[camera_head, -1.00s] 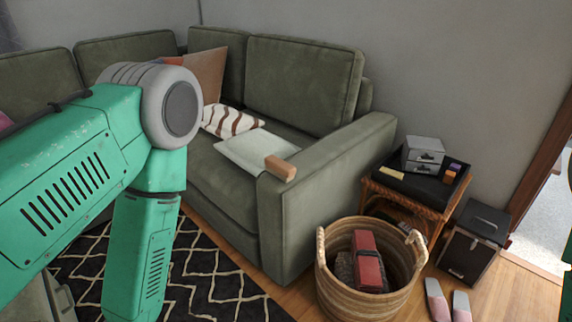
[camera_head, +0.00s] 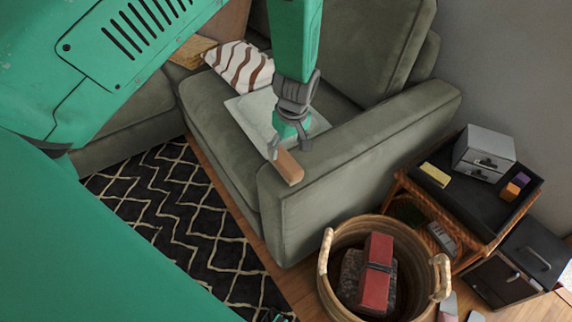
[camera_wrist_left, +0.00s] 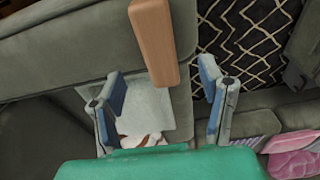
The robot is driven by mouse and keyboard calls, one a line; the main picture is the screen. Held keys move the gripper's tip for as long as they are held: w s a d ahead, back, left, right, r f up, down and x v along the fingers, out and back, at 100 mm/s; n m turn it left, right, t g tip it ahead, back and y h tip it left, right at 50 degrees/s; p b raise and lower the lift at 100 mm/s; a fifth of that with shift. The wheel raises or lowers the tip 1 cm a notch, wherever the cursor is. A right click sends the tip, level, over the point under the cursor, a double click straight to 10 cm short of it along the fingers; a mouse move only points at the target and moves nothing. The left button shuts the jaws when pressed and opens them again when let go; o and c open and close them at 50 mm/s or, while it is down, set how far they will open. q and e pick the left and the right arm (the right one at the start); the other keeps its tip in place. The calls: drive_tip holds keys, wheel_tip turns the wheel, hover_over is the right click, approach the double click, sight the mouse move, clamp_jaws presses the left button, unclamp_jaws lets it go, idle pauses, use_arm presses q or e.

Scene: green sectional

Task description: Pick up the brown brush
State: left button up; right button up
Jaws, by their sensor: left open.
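The brown brush (camera_head: 289,167) shows as a plain brown block lying on the front end of the green sofa's armrest. My left gripper (camera_head: 290,146) is open, pointing down beside the brush's far end in the head view. In the left wrist view, the brush (camera_wrist_left: 153,40) reaches from the top edge down to between the two spread fingertips (camera_wrist_left: 162,85). Neither finger is seen to grip it, and I cannot tell the height gap.
A woven basket (camera_head: 328,267) holding a red item stands in front of the armrest. A side table with a black tray (camera_head: 462,203) and grey box (camera_head: 484,153) is at right. A pale cloth (camera_head: 254,117) and striped cushion (camera_head: 238,67) lie on the seat.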

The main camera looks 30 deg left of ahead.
sight(285, 158)
use_arm(q)
drive_tip(key=shift+a+f, duration=0.15)
drive_tip(key=shift+f, duration=0.8)
drive_tip(key=shift+w+a+f+b, duration=0.15)
drive_tip(key=shift+f, duration=0.75)
drive_tip(key=shift+w+a+f+b, duration=0.1)
drive_tip(key=shift+a+f+b, duration=0.1)
drive_tip(key=shift+f, duration=0.65)
drive_tip(key=shift+w+a+f+b, duration=0.15)
drive_tip(key=shift+f, duration=0.75)
drive_tip(key=c, duration=1.3)
